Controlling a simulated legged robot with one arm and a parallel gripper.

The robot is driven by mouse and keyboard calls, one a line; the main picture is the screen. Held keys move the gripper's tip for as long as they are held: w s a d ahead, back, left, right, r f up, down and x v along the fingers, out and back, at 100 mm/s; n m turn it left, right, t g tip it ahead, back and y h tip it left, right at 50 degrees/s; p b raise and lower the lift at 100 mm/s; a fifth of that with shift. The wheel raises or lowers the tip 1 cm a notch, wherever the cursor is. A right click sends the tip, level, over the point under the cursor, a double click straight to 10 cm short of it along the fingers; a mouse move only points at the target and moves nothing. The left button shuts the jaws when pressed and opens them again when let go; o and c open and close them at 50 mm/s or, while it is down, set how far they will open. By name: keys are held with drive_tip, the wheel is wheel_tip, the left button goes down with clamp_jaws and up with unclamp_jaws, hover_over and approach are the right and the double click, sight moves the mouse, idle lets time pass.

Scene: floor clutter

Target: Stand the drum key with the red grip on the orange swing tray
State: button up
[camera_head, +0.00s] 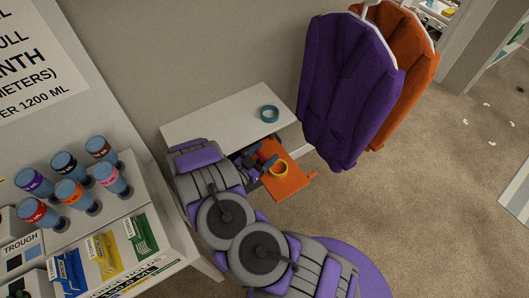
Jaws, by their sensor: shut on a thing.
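The orange swing tray (290,184) sticks out from the front of a white cabinet, near the middle of the head view. My grey and purple arm reaches up from the bottom, and my gripper (262,162) is small and partly hidden at the tray's left edge. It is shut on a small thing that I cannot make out. I cannot pick out the drum key with the red grip; my arm and the clutter around the gripper hide much of that spot.
Purple (345,90) and orange (408,70) garments hang to the right of the tray. A bench with several coloured-label bottles (69,193) stands at the left. Carpet (430,190) is mostly open at the right.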

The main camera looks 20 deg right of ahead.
sight(261, 159)
drive_tip(key=shift+d, duration=0.35)
drive_tip(key=o, duration=0.8)
drive_tip(key=shift+d+f, duration=0.1)
drive_tip(key=shift+d, duration=0.3)
drive_tip(key=shift+c, duration=0.2)
drive_tip(key=o, duration=0.3)
drive_tip(key=shift+a, duration=0.65)
drive_tip(key=shift+s+a, duration=0.4)
drive_tip(key=shift+a, duration=0.05)
drive_tip(key=v, duration=0.6)
drive_tip(key=shift+a+p, duration=0.1)
drive_tip(key=shift+p, duration=0.25)
drive_tip(key=shift+d, duration=0.35)
